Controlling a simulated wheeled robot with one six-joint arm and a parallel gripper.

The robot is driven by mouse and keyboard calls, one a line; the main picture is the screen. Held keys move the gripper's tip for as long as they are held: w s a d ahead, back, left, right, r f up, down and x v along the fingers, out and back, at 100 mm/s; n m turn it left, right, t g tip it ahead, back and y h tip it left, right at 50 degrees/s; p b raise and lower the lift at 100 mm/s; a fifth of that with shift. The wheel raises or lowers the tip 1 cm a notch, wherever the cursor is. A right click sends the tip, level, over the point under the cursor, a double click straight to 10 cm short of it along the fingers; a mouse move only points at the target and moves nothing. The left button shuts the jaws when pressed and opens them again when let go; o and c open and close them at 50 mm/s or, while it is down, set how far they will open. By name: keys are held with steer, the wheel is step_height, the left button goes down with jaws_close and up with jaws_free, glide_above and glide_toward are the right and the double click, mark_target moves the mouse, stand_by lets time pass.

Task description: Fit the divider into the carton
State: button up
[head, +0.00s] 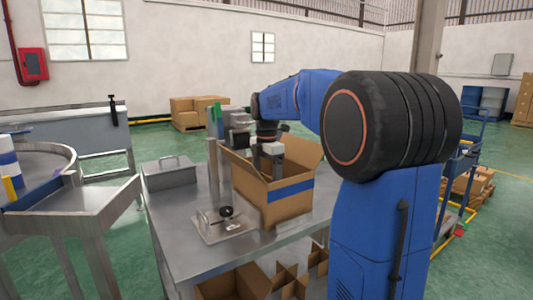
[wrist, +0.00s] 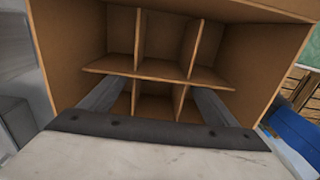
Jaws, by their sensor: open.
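The open cardboard carton (head: 290,205) with a blue band stands upright on the metal table, flaps spread. It also fills much of the wrist view (wrist: 68,45). The brown divider (wrist: 135,67), crossed panels forming several cells, sits inside the carton walls in the wrist view. Whether it rests on the carton floor I cannot tell. In the head view the carton wall hides it. My gripper (head: 277,165) points down into the carton opening. In the wrist view its two fingers (wrist: 158,95) are spread apart over the near cells, with nothing clearly clamped between them.
A plate fixture with a black knob (head: 225,222) lies left of the carton. A metal post (head: 213,170) stands close behind it, and a lidded metal box (head: 170,175) at the table's back left. Spare dividers (head: 290,283) and a carton (head: 232,283) are below the tabletop.

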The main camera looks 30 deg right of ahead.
step_height(320, 180, up, 14)
steer(key=shift+f, duration=0.2)
stand_by(0.7)
